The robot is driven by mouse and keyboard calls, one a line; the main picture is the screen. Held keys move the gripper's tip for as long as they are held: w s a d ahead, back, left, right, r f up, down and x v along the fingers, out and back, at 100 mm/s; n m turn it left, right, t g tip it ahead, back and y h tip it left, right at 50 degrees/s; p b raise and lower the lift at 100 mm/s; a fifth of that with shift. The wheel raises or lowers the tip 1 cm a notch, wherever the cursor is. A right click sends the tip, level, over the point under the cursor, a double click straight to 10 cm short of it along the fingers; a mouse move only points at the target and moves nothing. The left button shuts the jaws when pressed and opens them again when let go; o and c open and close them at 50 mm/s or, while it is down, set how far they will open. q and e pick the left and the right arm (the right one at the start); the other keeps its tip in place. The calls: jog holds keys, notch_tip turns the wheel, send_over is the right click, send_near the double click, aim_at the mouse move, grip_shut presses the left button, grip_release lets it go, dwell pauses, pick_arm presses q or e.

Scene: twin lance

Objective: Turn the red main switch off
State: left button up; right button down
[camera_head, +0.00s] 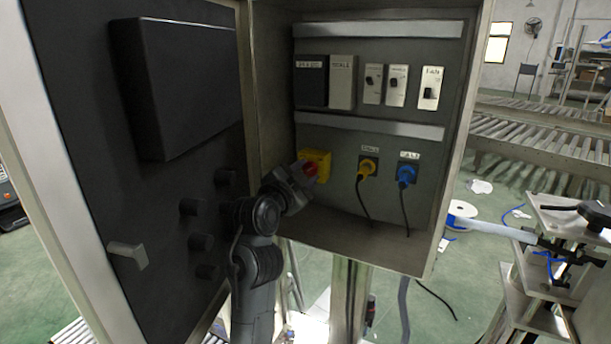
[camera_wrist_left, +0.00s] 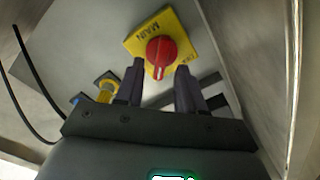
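The red main switch (camera_head: 310,169) is a round red knob on a yellow plate, at the lower left of the cabinet's back panel. In the left wrist view the red knob (camera_wrist_left: 161,51) and its yellow plate (camera_wrist_left: 183,32), lettered MAIN, fill the upper middle. My left gripper (camera_wrist_left: 160,76) is open, its two dark fingers pointing at the knob with the knob showing between and just beyond their tips. I cannot tell whether they touch it. In the head view the left gripper (camera_head: 302,176) partly covers the switch plate. My right gripper is not in view.
The open cabinet door (camera_head: 90,100) stands at the left. A yellow plug (camera_head: 368,167) and a blue plug (camera_head: 406,174) with hanging cables sit right of the switch. A row of labelled modules (camera_head: 396,86) is above. The cabinet's right wall (camera_head: 460,130) bounds the space.

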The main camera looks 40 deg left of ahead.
pick_arm(q)
jog(key=shift+w+a, duration=0.1)
jog(key=shift+w, duration=0.25)
jog(key=shift+c, duration=0.3)
grip_shut()
